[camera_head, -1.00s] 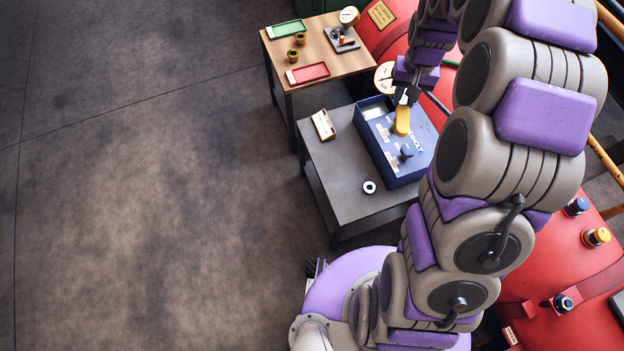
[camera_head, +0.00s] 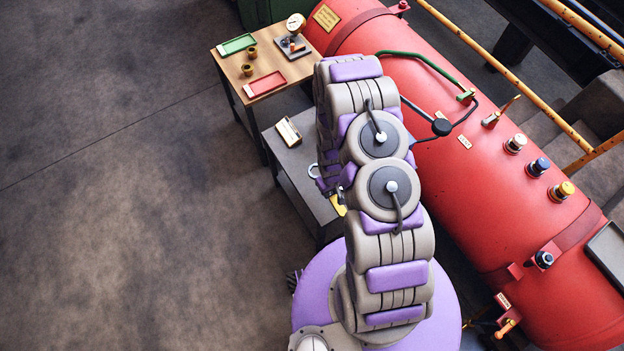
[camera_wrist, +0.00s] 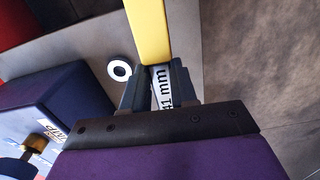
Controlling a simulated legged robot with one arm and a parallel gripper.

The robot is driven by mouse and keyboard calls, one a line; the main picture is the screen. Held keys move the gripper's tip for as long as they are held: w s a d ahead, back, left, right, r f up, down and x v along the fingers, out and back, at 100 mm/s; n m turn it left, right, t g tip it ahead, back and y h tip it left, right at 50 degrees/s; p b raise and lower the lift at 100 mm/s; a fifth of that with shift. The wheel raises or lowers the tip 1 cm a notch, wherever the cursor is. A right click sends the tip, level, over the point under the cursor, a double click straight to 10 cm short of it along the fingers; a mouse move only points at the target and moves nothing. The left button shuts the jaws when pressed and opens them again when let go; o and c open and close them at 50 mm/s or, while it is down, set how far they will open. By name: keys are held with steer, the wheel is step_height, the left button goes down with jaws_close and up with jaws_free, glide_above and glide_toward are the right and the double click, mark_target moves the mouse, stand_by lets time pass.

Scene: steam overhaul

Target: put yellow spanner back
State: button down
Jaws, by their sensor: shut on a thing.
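The yellow spanner (camera_wrist: 149,30) is between my gripper's jaws (camera_wrist: 158,88) in the wrist view. A white strip with black "mm" lettering shows between the fingers, and the yellow part extends beyond them. In the head view only a small yellow piece of the spanner (camera_head: 339,206) shows beside my arm, near the grey table's front edge; my gripper is mostly hidden there.
A wooden table (camera_head: 237,75) holds green and red trays. A red boiler (camera_head: 450,120) with knobs stands at right. The floor at left is clear.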

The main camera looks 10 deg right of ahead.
steer(key=shift+n, duration=0.3)
steer(key=s+f, duration=0.4)
steer(key=s, duration=0.1)
steer(key=shift+s+f, duration=0.2)
steer(key=shift+f, duration=0.1)
steer(key=w+a, duration=0.1)
steer(key=w, duration=0.4)
steer(key=w+a+f+b, duration=0.1)
steer(key=w, duration=0.4)
steer(key=w+a+b, duration=0.1)
steer(key=w, duration=0.4)
steer(key=shift+w+f, duration=0.25)
steer(key=shift+f, duration=0.05)
steer(key=shift+a+f+b, duration=0.1)
steer(key=shift+f+b, duration=0.5)
steer(key=shift+f, duration=1.2)
steer(key=c, duration=0.9)
jaws_free()
steer(key=shift+r, duration=0.15)
